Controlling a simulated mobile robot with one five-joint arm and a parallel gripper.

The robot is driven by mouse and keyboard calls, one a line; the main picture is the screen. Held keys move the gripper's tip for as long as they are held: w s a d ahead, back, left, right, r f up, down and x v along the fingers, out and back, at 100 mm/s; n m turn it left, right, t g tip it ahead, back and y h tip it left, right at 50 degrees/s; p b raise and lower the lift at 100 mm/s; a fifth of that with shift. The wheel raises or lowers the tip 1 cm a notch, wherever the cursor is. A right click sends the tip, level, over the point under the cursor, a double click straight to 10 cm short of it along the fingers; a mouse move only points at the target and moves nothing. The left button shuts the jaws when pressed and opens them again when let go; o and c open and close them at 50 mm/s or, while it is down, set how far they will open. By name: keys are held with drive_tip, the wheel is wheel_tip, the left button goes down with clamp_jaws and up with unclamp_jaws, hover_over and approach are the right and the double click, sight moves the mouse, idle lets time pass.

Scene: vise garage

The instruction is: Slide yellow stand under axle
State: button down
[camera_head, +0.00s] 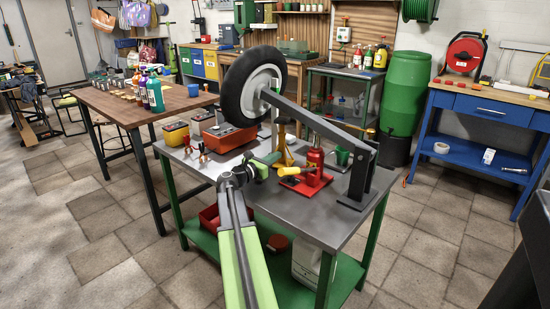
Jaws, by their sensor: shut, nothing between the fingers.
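The yellow stand (283,148) is upright on the grey metal workbench (335,226), partly hidden behind my gripper. The grey axle arm (318,119) slopes from the black-tyred wheel (252,86) down to a dark bracket (359,183) at the right. The stand's top is close below the wheel end of the axle; I cannot tell if they touch. My gripper (275,158) is shut and empty, low over the bench, its tip close to the stand's lower part. Contact cannot be made out.
A green cup (342,155) is behind the jack. The front bench surface is clear.

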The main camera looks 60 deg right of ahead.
drive_tip(key=a, duration=0.4)
drive_tip(key=w+a, duration=0.1)
drive_tip(key=a, duration=0.4)
drive_tip(key=w+a, duration=0.1)
drive_tip(key=a, duration=0.3)
drive_tip(key=shift+w+a, duration=0.15)
drive_tip(key=shift+a, duration=0.2)
